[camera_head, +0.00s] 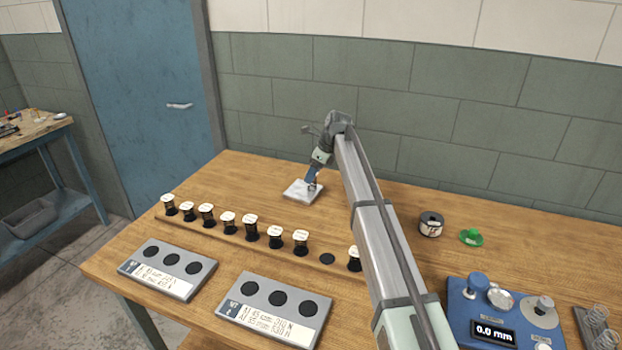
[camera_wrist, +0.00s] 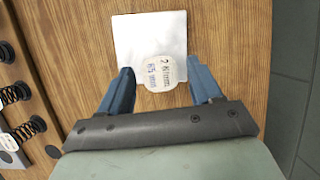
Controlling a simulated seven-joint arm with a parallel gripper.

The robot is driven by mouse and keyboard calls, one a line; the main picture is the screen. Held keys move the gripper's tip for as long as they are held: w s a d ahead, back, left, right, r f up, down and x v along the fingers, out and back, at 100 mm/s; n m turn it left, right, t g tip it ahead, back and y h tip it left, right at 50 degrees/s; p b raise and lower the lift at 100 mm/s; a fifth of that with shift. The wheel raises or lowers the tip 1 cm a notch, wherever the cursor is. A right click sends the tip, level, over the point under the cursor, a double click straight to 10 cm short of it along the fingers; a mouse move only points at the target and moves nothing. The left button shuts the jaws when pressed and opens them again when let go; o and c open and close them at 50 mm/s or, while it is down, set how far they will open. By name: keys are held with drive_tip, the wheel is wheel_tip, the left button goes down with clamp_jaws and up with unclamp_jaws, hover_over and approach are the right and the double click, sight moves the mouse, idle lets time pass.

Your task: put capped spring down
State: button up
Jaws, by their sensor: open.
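The capped spring (camera_wrist: 158,73) shows in the wrist view as a pale cap with handwriting, seen from above. It is over the near edge of a white square plate (camera_wrist: 150,35); the spring body under the cap is hidden. My gripper (camera_wrist: 162,78) is open, with one blue finger on each side of the cap and a visible gap to each. In the head view my gripper (camera_head: 311,184) is low over the white plate (camera_head: 303,192) at the back of the bench. There the spring is mostly hidden by the fingers.
A wooden rail (camera_head: 262,243) with several black springs with labelled caps runs left of my arm, with one empty spot (camera_head: 327,258). Two grey set trays (camera_head: 167,268) (camera_head: 273,308) lie in front. A blue gauge (camera_head: 500,318), a spool (camera_head: 431,225) and a green piece (camera_head: 471,237) are right.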

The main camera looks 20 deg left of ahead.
drive_tip(key=v, duration=0.8)
drive_tip(key=shift+d+r, duration=0.15)
drive_tip(key=shift+r, duration=0.05)
hover_over(301, 235)
drive_tip(key=d, duration=0.4)
drive_tip(key=shift+x, duration=6.4)
drive_tip(key=c, duration=1)
